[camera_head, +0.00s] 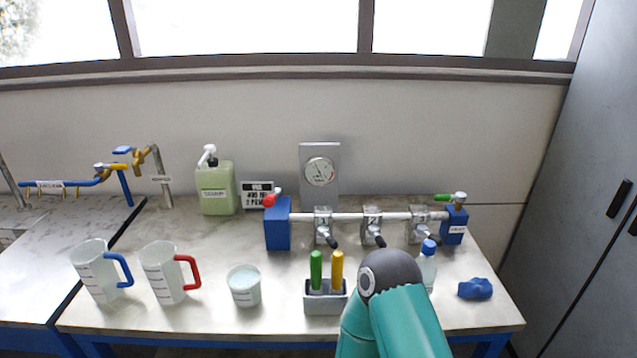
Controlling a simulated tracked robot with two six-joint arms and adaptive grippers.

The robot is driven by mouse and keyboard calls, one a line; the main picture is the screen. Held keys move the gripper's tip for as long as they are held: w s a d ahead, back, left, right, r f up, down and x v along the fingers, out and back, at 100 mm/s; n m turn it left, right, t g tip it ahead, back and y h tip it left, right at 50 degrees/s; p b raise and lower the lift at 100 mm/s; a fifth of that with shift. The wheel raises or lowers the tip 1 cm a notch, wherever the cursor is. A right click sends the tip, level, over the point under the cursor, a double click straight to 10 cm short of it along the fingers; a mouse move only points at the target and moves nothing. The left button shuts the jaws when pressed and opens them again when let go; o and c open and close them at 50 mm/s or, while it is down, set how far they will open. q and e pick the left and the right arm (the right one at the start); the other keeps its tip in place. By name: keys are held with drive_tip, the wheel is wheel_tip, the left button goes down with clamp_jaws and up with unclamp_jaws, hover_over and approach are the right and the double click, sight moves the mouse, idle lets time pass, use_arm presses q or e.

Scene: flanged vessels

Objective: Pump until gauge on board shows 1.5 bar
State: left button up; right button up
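A grey upright board (319,151) stands at the back of the bench with a round white gauge (320,172) on it. The gauge has a dark needle, but its scale is too small to read. No part is clearly a pump for this gauge. A green bottle (216,188) with a white pump-style top (208,156) stands to its left. In front of the board, a pipe (350,217) with several valves runs between two blue blocks. One of my arms, teal with a dark grey joint, rises at the bottom centre right. Neither gripper shows.
A grey cabinet (590,200) closes off the right. My arm hides part of the front.

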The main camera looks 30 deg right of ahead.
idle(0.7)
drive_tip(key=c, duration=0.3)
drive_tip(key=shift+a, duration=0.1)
